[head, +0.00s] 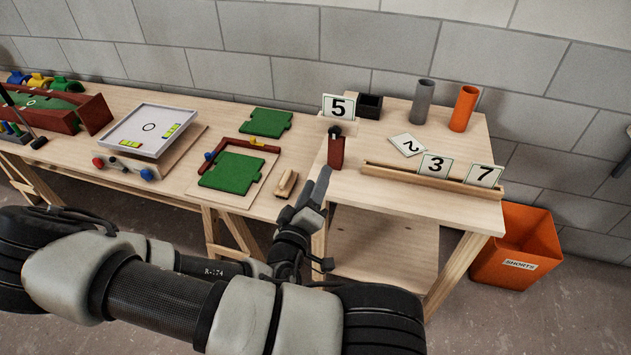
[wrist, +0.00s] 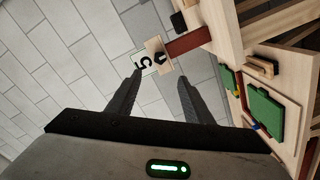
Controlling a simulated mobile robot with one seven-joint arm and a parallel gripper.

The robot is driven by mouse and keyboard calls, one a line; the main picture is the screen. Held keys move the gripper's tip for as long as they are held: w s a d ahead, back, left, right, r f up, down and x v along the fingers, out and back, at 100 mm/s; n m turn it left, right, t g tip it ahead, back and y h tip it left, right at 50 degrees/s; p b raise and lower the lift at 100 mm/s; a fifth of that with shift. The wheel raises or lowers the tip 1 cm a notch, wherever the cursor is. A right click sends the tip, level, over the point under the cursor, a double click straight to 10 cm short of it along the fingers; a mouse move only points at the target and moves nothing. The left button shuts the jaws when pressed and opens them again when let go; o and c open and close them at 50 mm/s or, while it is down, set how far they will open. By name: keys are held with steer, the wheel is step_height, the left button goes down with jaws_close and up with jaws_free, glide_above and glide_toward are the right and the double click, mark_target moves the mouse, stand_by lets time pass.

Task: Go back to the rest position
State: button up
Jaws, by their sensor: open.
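My gripper (head: 318,190) is in front of the left edge of the higher table in the head view, pointing up and away. In the wrist view my gripper (wrist: 160,77) is open, with its two dark fingers apart and nothing between them. Beyond the fingertips, a white card with a 5 (wrist: 143,63) shows in the background. In the head view that 5 card (head: 339,106) stands on a small wooden ledge above a dark red block (head: 336,152). My arm stretches across the lower part of the head view and hides some of the floor and table legs.
The higher table (head: 390,200) bears a card rack (head: 400,178) with 3 and 7 cards, a loose card (head: 407,145), and grey (head: 422,102) and orange (head: 463,108) tubes. An orange bin (head: 515,245) stands right. Green boards (head: 232,173) and a tilted tray (head: 150,130) are left.

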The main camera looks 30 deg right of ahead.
stand_by(0.3)
steer(key=a+f+m+g+y+p, duration=0.3)
steer(key=a+f+m+g+y, duration=0.3)
steer(key=a, duration=0.3)
steer(key=w+a+r+n+y+p, duration=0.25)
steer(key=a+r+y, duration=0.65)
steer(key=a+r, duration=0.55)
steer(key=s+d+r+n+p, duration=0.1)
steer(key=s+d+r, duration=0.2)
steer(key=s+r, duration=0.4)
steer(key=s+d+r+n+h+p, duration=0.1)
steer(key=s+r, duration=0.6)
steer(key=r, duration=0.7)
steer(key=shift+s+d+r+p, duration=0.3)
steer(key=shift+d+p, duration=0.2)
steer(key=shift+d, duration=0.5)
